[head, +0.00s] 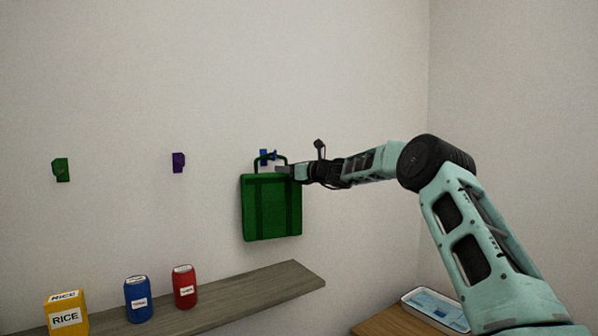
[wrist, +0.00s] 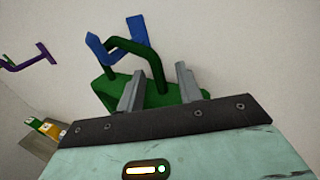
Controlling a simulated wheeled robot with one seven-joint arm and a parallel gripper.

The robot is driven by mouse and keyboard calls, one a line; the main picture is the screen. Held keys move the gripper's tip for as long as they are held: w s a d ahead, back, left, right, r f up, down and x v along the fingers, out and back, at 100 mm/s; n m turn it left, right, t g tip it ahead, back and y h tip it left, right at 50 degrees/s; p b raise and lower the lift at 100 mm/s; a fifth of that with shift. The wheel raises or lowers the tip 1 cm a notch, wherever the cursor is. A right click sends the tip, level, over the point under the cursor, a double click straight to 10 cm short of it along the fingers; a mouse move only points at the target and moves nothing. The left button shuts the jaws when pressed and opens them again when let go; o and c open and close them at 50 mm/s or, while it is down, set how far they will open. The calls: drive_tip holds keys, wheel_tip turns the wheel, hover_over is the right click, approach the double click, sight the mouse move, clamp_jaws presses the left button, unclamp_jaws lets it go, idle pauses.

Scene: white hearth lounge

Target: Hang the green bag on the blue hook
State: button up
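The green bag (head: 272,207) is against the white wall, slightly tilted, with its looped handle at the top. The blue hook (head: 264,157) is on the wall at the handle. In the wrist view the handle (wrist: 136,46) passes across the blue hook (wrist: 104,54), between its upturned tip and its wall plate; it appears looped over the hook. My gripper (wrist: 160,88) is open, its two fingers apart on either side of one leg of the handle. The bag's top (wrist: 108,88) shows beyond the fingers. In the head view my gripper (head: 284,169) is at the bag's upper right.
A purple hook (head: 178,162) and a green hook (head: 61,169) are on the wall to the left. A shelf (head: 258,287) below holds a yellow rice box (head: 66,313), a blue can (head: 138,299) and a red can (head: 185,287). A tray (head: 436,309) sits on a wooden surface at lower right.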

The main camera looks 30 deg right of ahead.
drive_tip(key=b+v, duration=0.9)
drive_tip(key=v, duration=0.8)
